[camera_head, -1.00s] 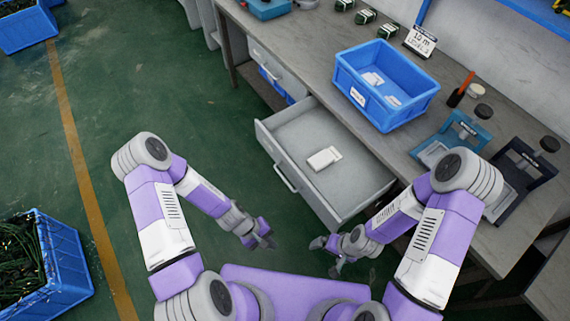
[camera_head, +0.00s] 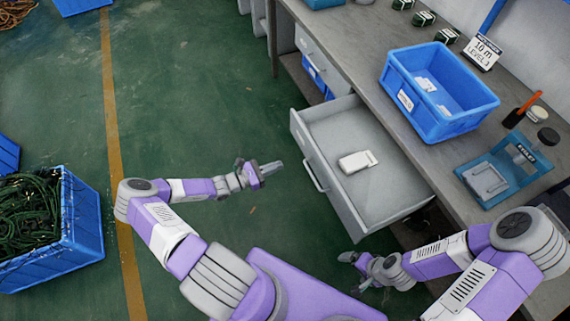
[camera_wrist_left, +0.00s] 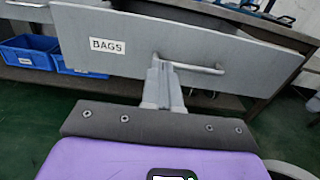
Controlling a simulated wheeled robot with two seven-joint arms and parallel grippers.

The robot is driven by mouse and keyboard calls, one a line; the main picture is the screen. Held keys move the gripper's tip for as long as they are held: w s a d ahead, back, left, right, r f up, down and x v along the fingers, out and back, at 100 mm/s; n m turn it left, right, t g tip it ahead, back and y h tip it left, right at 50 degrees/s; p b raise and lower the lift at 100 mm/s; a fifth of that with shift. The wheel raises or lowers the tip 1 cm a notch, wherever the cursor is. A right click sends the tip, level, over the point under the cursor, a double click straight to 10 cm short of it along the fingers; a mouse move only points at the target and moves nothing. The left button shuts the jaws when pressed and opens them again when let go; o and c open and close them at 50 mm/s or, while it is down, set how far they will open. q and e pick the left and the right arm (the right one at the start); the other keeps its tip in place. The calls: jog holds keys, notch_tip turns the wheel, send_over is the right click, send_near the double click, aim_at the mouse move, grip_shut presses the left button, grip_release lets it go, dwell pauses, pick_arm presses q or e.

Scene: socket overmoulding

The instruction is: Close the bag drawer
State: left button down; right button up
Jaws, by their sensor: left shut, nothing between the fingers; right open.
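The bag drawer (camera_head: 318,180) is pulled out from the workbench, with a white packet (camera_head: 357,161) lying inside. In the left wrist view its grey front (camera_wrist_left: 130,62) carries a "BAGS" label and a bar handle (camera_wrist_left: 195,67). My left gripper (camera_head: 278,168) is shut and empty, pointing at the drawer front from the left with a gap in the head view. In the left wrist view its fingers (camera_wrist_left: 160,75) overlap the handle's left end; I cannot tell whether they touch. My right gripper (camera_head: 352,263) is open and empty, below the drawer's near corner.
A blue bin (camera_head: 395,90) with white packets stands on the workbench (camera_head: 350,50), beside a blue fixture (camera_head: 500,170). A blue crate of cables (camera_head: 75,225) is on the floor at left. Open green floor (camera_head: 200,90) lies left of the drawer.

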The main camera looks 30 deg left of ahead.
aim_at(313, 153)
pick_arm(q)
jog(key=b+x, duration=0.2)
jog(key=x, duration=0.9)
jog(key=shift+d+f, duration=0.1)
jog(key=shift+d, duration=0.1)
jog(key=shift+w+d+b, duration=0.25)
jog(key=shift+w+b, duration=0.05)
jog(key=shift+w, duration=0.1)
